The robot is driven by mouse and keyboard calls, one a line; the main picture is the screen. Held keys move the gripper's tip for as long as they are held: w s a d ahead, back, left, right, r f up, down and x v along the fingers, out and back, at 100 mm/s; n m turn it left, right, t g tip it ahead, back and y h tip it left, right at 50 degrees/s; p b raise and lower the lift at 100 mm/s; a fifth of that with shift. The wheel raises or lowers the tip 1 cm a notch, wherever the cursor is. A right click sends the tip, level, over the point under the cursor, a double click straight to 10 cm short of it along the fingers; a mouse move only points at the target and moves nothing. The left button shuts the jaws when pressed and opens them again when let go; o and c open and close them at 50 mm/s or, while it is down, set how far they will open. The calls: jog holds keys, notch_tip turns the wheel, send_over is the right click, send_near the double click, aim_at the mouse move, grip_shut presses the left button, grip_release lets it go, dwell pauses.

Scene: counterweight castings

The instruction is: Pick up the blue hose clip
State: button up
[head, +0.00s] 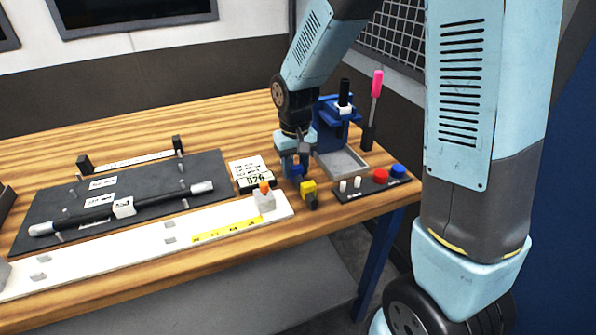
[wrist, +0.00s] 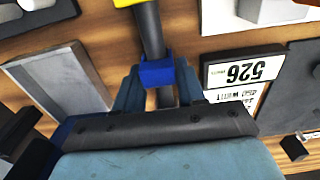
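The blue hose clip (wrist: 157,72) sits around a dark rod-like hose (wrist: 148,30) in the wrist view. A yellow block (head: 308,187) is on the same hose, nearer the table's front edge in the head view. My gripper (wrist: 158,80) points down over the hose, with one finger on each side of the clip. Both fingertips look very close to the clip's sides; whether they press on it I cannot tell. In the head view my gripper (head: 296,168) partly covers the clip (head: 297,170). The far part of the hose is hidden under my gripper.
A grey tray (head: 343,163) with a blue stand (head: 336,122) is behind right. A black button panel (head: 370,184) is on the right.

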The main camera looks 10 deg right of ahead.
jog(key=c, duration=0.3)
jog(key=shift+r, duration=0.1)
